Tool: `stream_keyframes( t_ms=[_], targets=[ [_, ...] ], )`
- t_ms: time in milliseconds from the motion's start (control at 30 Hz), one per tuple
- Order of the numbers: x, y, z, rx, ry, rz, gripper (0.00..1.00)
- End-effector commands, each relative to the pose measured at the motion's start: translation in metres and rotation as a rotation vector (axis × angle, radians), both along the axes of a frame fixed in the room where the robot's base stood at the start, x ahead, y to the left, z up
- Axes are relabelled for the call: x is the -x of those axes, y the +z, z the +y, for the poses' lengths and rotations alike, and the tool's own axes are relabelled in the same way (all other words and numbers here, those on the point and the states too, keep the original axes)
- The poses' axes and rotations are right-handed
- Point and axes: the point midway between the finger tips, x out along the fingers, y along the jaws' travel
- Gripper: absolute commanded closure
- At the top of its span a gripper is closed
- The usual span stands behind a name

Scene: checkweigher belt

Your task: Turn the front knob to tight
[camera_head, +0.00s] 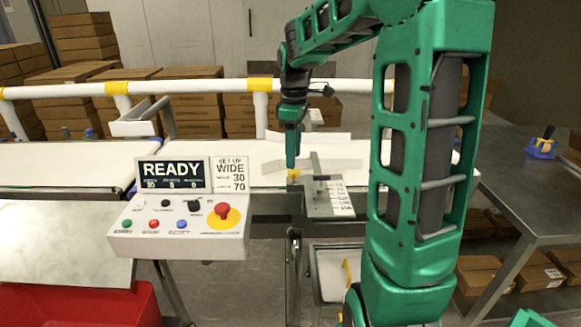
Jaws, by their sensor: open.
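My gripper (292,166) is in the middle of the view, pointing down at the near edge of the white belt. It is open, but its fingers look narrow from here and the gap is hard to see. A small yellow part (293,174), perhaps the front knob, sits right at the fingertips. I cannot tell whether they touch it or how it is turned. Just right of it is a grey metal plate (330,198) with printed markings, too small to read. Guide rails (320,160) lie across the belt behind the gripper.
A control panel (178,240) with buttons, small black knobs and a red stop button stands left. Its display (173,175) reads READY; a card (229,174) reads SET UP WIDE, 30, 70. A white rail (190,87) runs behind the belt. A grey table (525,180) stands right.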

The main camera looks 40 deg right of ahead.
Motion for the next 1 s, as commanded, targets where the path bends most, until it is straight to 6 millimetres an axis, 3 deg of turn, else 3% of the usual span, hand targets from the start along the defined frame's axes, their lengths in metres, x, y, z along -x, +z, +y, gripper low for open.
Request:
stream_keyframes(
  t_ms=[100,300,667,700,867,1000],
  targets=[
    [0.001,-0.019,0.000,0.000,-0.001,0.001,0.55],
    [0.000,-0.039,0.000,0.001,-0.001,0.001,0.55],
    [0.001,-0.045,0.000,0.001,-0.002,-0.001,0.55],
    [0.001,-0.045,0.000,0.001,-0.002,-0.001,0.58],
    [0.000,-0.045,0.000,0.001,-0.002,-0.001,0.96],
    [0.000,-0.045,-0.001,0.002,-0.003,-0.001,0.96]
  ],
)
